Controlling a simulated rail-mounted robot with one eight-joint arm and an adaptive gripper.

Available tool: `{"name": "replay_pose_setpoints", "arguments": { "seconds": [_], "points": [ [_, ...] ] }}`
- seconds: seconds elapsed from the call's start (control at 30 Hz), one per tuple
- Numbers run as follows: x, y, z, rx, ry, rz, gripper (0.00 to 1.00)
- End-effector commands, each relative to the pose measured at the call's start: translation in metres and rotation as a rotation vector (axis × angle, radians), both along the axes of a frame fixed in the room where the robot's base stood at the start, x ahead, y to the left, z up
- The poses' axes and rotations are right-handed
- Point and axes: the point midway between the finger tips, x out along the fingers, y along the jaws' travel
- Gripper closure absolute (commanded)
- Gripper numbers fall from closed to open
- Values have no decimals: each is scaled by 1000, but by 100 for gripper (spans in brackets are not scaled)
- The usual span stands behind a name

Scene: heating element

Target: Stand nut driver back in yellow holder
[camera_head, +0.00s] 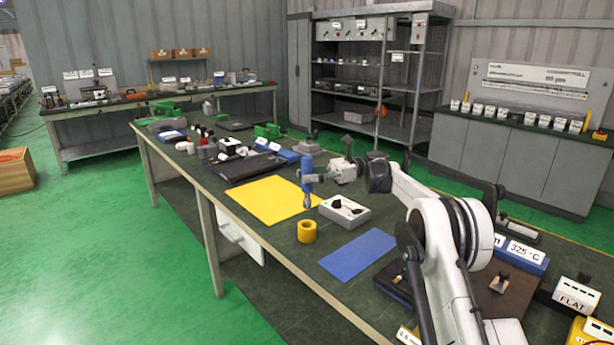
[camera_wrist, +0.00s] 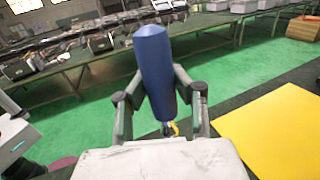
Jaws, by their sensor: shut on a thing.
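The nut driver (camera_head: 307,166) has a blue handle and is upright, with its shaft pointing down. My gripper (camera_head: 313,179) is shut on the nut driver and holds it above the table. The yellow holder (camera_head: 307,232) is a short round cup with an open top, standing on the dark green table. In the head view the tool's lower end appears above and apart from the holder's rim. In the wrist view the blue handle (camera_wrist: 155,70) stands between the two fingers and hides where they grip. A small yellow patch shows low behind it; I cannot tell what it is.
A yellow mat (camera_head: 265,200) lies left of the holder and a blue mat (camera_head: 357,254) lies to its right. A grey control box (camera_head: 344,210) with dark knobs stands just behind the holder. A dark laptop-like slab (camera_head: 243,166) lies farther back. The table's front edge is close to the holder.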

Motion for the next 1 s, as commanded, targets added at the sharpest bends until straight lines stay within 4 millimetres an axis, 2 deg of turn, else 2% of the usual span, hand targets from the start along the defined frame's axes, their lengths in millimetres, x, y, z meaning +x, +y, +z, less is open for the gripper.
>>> {"name": "replay_pose_setpoints", "arguments": {
  "seconds": [0.6,1.0],
  "points": [
    [0,0,-47,1,0,0,100],
    [0,0,-52,1,0,0,100]
  ]
}}
